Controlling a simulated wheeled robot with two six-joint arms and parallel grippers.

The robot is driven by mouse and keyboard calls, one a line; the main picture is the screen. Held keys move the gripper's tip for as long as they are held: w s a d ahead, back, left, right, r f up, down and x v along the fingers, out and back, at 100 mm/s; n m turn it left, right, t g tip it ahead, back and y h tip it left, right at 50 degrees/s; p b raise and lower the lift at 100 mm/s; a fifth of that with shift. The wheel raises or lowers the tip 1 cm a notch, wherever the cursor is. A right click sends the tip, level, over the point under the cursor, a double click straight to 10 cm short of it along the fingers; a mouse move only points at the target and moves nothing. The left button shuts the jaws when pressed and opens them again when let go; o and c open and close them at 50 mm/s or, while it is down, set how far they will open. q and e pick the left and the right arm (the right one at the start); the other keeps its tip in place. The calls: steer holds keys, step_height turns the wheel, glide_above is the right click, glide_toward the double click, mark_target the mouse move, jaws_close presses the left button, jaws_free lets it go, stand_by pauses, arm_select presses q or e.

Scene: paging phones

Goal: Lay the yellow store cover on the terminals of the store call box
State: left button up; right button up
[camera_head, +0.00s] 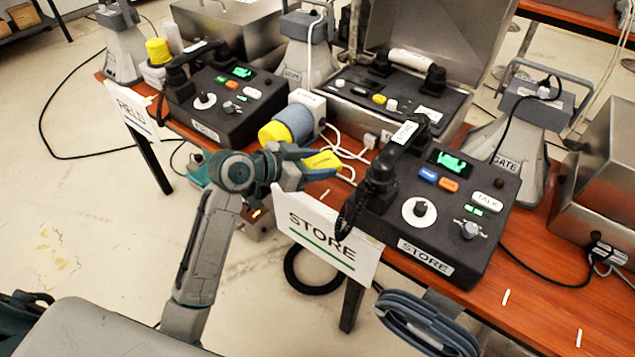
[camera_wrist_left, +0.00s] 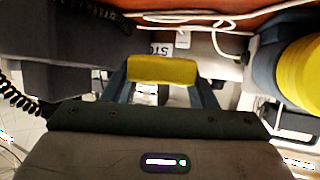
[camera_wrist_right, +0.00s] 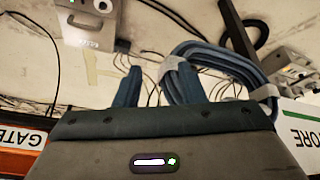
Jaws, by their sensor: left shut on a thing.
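My left gripper (camera_head: 312,165) is shut on the yellow store cover (camera_head: 324,160), just left of the black store call box (camera_head: 450,235). In the left wrist view the cover (camera_wrist_left: 163,70) is a yellow block between the fingertips. I cannot make out the terminals clearly. The call box has a handset on its left, a dial, buttons and a green display. My right gripper (camera_wrist_right: 162,85) is open and empty in its wrist view, and outside the head view.
A yellow-and-blue cylinder (camera_head: 286,127) and white cables lie left of the call box. The STORE sign (camera_head: 325,240) hangs at the table's front edge. Steel cases and grey horns stand behind. A coiled blue cable (camera_head: 428,325) is below the table edge, also in the right wrist view (camera_wrist_right: 220,75).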

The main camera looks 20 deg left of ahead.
mark_target(316, 189)
arm_select(q)
step_height(316, 189, down, 6)
steer(key=shift+r, duration=0.15)
steer(key=shift+f, duration=0.25)
steer(key=o, duration=1.1)
steer(key=shift+c, duration=0.2)
steer(key=shift+b, duration=0.3)
steer(key=v, duration=1.1)
steer(key=shift+d, duration=0.3)
